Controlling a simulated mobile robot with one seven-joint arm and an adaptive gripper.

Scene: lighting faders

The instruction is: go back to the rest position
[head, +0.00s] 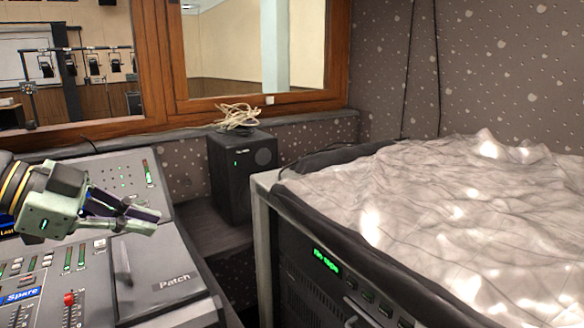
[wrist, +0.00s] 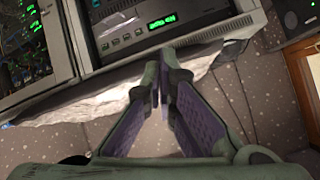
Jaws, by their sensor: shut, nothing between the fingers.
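My gripper (head: 155,222) is at the left in the head view, above the grey lighting console (head: 205,310), pointing to the right. Its fingers are shut with nothing between them. In the wrist view the gripper fingers (wrist: 164,85) come together in the middle, with purple inner pads. Beyond them in the wrist view is a rack unit with a green display (wrist: 161,22). The console carries sliders, green lights, a red-capped fader (head: 69,299) and a panel marked "Patch". Part of the console is hidden behind my gripper and arm.
A rack (head: 262,235) with a crumpled pale sheet (head: 430,200) on top stands at the right. A black speaker (head: 228,180) with a coiled cable (head: 238,117) sits between console and rack. Behind are a wood-framed window (head: 250,103) and a patterned wall (head: 480,60).

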